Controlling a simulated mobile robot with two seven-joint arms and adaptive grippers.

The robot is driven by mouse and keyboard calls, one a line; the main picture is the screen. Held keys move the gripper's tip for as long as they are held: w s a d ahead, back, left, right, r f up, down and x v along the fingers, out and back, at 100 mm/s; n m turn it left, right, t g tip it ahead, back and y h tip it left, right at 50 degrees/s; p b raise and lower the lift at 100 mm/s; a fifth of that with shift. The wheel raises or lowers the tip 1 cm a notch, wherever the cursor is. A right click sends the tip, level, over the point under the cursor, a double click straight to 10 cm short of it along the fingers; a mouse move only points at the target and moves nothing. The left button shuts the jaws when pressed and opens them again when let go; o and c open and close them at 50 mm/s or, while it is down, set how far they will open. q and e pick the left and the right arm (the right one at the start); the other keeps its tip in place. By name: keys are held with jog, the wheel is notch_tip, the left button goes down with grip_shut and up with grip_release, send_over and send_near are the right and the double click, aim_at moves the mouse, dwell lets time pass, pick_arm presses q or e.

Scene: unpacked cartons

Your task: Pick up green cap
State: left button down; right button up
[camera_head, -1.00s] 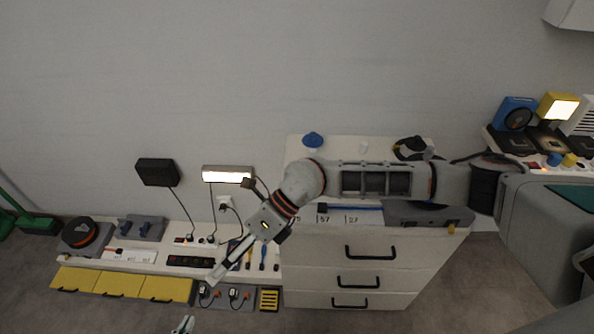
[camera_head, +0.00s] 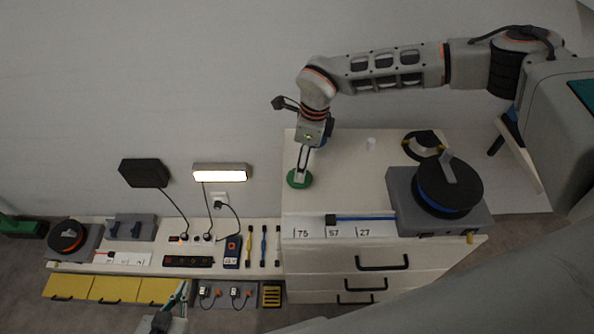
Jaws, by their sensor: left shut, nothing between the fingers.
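The green cap (camera_head: 299,181) is a round green piece at the left side of the white cabinet top. My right gripper (camera_head: 302,171), on the arm from the right, points down at it. Its fingertips overlap the cap's middle in the picture; I cannot tell whether they grip it or how far apart they are. My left gripper (camera_head: 178,296) is low in the picture, left of the cabinet, shut and empty, well away from the cap. Its arm is mostly out of frame.
The top's middle is clear.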

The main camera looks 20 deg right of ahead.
jog(key=shift+s+a+f, duration=0.15)
jog(key=shift+s+f, duration=0.1)
jog(key=shift+f, duration=0.5)
jog(key=f, duration=0.4)
jog(key=shift+w+a+f+p, duration=0.2)
jog(key=shift+w+a+p, duration=0.1)
jog(key=shift+w+p, duration=0.1)
pick_arm(q)
jog(key=shift+s+r, duration=0.15)
jog(key=shift+r, duration=0.25)
pick_arm(e)
jog(key=shift+f, duration=0.15)
jog(key=c, duration=1)
pick_arm(q)
jog(key=shift+s+f, duration=0.1)
jog(key=shift+f, duration=0.05)
pick_arm(e)
jog(key=shift+c, duration=0.2)
jog(key=shift+w+r, duration=0.1)
jog(key=shift+r, duration=0.55)
pick_arm(q)
jog(key=shift+f+b, duration=0.7)
pick_arm(e)
notch_tip(320, 180, up, 19)
jog(key=shift+f, duration=0.15)
